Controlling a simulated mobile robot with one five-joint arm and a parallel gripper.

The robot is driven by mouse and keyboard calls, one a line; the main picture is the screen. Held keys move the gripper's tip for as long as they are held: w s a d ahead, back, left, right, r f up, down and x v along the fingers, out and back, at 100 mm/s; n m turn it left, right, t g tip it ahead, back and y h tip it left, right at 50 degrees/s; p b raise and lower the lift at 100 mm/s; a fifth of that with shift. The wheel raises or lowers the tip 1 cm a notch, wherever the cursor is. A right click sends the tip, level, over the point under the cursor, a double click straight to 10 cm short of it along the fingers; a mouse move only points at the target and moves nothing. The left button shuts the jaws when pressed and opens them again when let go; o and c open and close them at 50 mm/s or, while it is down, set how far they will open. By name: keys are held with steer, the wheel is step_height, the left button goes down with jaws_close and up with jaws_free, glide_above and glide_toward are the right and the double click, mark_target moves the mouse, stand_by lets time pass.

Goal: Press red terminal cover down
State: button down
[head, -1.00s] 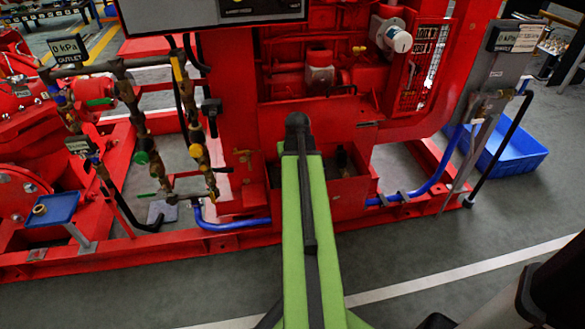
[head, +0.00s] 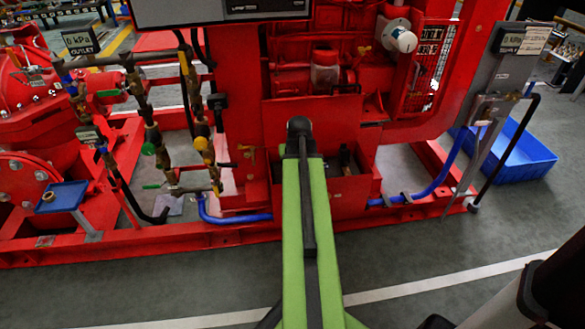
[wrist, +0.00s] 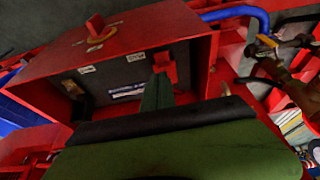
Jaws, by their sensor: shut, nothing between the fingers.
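In the wrist view a small red terminal cover (wrist: 165,66) stands up from the dark battery (wrist: 125,80) inside a red box (wrist: 130,38). My gripper (wrist: 159,78) is shut and empty, its green fingers pointing at the cover. The tips appear right at the near side of the cover; I cannot tell whether they touch it. In the head view my green arm reaches over the red box (head: 350,199) and hides the gripper and the cover.
A red switch handle (wrist: 96,26) with a yellow ring is on the box. Brass fittings (wrist: 275,62) and a blue hose (wrist: 235,12) lie right of the box in the wrist view. A blue bin (head: 520,160) stands on the floor at right.

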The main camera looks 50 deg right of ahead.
steer(key=shift+r, duration=0.3)
